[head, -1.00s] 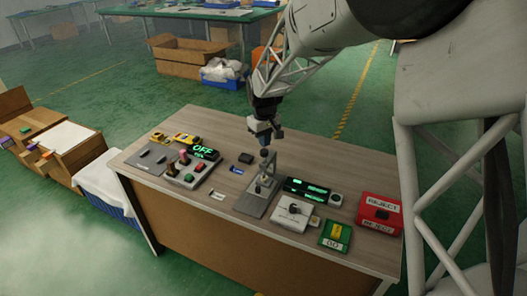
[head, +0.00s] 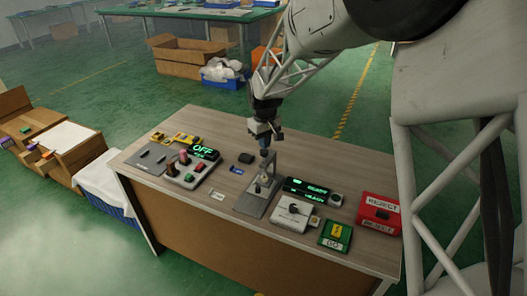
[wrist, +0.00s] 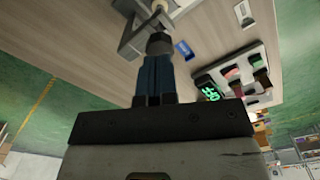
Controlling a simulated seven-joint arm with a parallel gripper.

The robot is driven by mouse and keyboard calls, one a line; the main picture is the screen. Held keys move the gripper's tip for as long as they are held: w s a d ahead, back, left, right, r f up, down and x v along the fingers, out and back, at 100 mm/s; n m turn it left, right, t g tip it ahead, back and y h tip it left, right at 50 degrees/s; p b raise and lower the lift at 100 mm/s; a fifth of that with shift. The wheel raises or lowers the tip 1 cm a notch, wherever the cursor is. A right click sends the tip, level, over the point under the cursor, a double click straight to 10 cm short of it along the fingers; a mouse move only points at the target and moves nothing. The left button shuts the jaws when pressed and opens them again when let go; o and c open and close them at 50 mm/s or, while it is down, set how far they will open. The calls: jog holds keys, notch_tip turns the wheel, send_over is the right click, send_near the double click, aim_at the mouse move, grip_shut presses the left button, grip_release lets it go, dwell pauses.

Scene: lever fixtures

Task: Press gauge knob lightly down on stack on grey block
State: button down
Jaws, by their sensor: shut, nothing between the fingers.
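The gauge stand (head: 273,166) is on its grey base (head: 250,207) near the table's middle. Its dark gauge knob (head: 264,152) is at the top, directly under my gripper (head: 264,146). In the wrist view, the dark round knob (wrist: 159,43) lies at the tips of my shut blue fingers (wrist: 156,75). Fingers and knob seem to touch, but I cannot be sure. A small pale stack (head: 263,183) stands below the gauge; its layers and the grey block under it are too small to tell apart.
A black display (head: 307,190) with green text, a white box with a knob (head: 291,213), a green pad (head: 335,235) and a red REJECT box (head: 379,213) stand to the right. A control box with several knobs (head: 189,171) and an OFF display (head: 203,148) stand left.

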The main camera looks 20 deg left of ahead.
jog(key=shift+f, duration=1.6)
dwell(2.1)
jog(key=shift+r, duration=0.2)
dwell(0.6)
notch_tip(320, 180, up, 10)
jog(key=shift+f, duration=0.15)
dwell(1.3)
dwell(0.3)
jog(key=shift+d, duration=0.1)
